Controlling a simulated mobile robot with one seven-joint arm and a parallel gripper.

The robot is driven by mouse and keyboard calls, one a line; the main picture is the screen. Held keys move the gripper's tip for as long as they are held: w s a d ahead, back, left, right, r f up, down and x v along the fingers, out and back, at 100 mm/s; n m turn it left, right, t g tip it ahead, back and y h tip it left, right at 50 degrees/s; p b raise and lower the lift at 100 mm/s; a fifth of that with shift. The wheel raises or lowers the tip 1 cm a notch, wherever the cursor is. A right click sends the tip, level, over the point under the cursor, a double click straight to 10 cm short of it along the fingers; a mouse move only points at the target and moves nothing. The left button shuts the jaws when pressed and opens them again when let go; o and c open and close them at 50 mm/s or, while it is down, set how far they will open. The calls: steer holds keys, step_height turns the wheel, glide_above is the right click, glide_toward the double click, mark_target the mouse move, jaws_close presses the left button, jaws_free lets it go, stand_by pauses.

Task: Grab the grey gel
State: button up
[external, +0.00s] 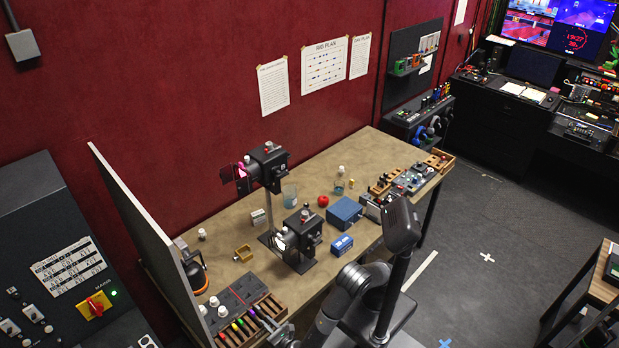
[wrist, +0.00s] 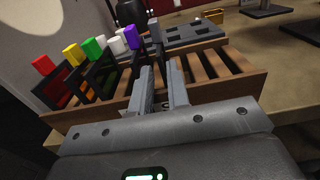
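The gel rack (wrist: 225,85) is a brown slotted wooden box; it also shows in the external view (external: 276,306). A row of gels with coloured tabs stands in its left part. The grey gel (wrist: 153,30) is the rightmost of the row in the wrist view, next to a purple gel (wrist: 130,33). My gripper (wrist: 160,66) is open, with a gap between its two fingers. The fingers reach over the rack and point toward the grey gel, whose tab stands just beyond the fingertips. The lower part of the grey gel is hard to make out behind the fingers.
The slots right of the grey gel look empty. A dark slotted board (wrist: 195,33) lies behind the rack. A tall panel (external: 140,225) edges the table's left side.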

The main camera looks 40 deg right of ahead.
mark_target(261, 315)
steer(key=w, duration=0.5)
steer(key=shift+d, duration=0.15)
steer(key=shift+s, duration=0.1)
jaws_close()
